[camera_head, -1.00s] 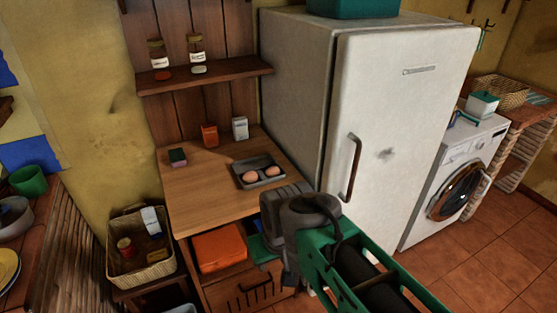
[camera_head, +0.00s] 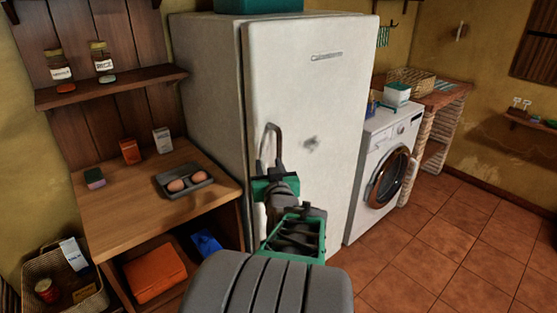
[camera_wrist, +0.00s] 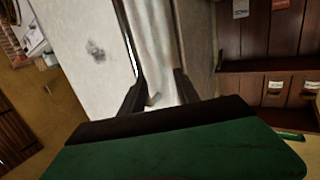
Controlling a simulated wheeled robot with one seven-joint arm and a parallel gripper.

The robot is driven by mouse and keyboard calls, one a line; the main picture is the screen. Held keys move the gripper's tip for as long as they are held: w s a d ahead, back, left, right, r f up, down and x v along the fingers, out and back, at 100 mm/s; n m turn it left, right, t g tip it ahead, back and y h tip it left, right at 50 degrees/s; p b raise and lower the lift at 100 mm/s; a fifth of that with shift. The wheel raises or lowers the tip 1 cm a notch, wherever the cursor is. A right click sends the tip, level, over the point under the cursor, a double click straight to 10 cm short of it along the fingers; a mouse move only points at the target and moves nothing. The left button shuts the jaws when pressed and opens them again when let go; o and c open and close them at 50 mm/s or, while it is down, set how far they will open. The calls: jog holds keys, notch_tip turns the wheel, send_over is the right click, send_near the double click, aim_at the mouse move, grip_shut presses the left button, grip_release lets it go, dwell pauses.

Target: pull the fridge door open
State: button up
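The white fridge door (camera_head: 325,110) faces me in the head view and looks closed against the fridge body (camera_head: 205,85). Its curved metal handle (camera_head: 272,134) is on the door's left side; my gripper hides its lower part. My gripper (camera_head: 272,172) is at the handle's height, right in front of it. In the wrist view the two dark fingers of my gripper (camera_wrist: 158,90) are apart. Whether the fingers touch the handle cannot be told.
A wooden counter (camera_head: 105,220) with an egg tray (camera_head: 162,187) stands left of the fridge. A washing machine (camera_head: 362,190) stands to the right. The tiled floor (camera_head: 440,265) at right front is clear. A green box (camera_head: 258,5) sits on the fridge.

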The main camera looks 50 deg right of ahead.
aim_at(279, 150)
jog(key=shift+m+h, duration=0.4)
jog(key=shift+h, duration=0.4)
jog(key=w+d, duration=0.1)
jog(key=d, duration=0.1)
jog(key=d+p, duration=0.1)
jog(key=d, duration=0.2)
jog(key=w+d+r, duration=0.1)
jog(key=d, duration=0.2)
jog(key=shift+w+d, duration=0.1)
jog(key=shift+w, duration=0.25)
jog(key=shift+c, duration=0.4)
grip_shut()
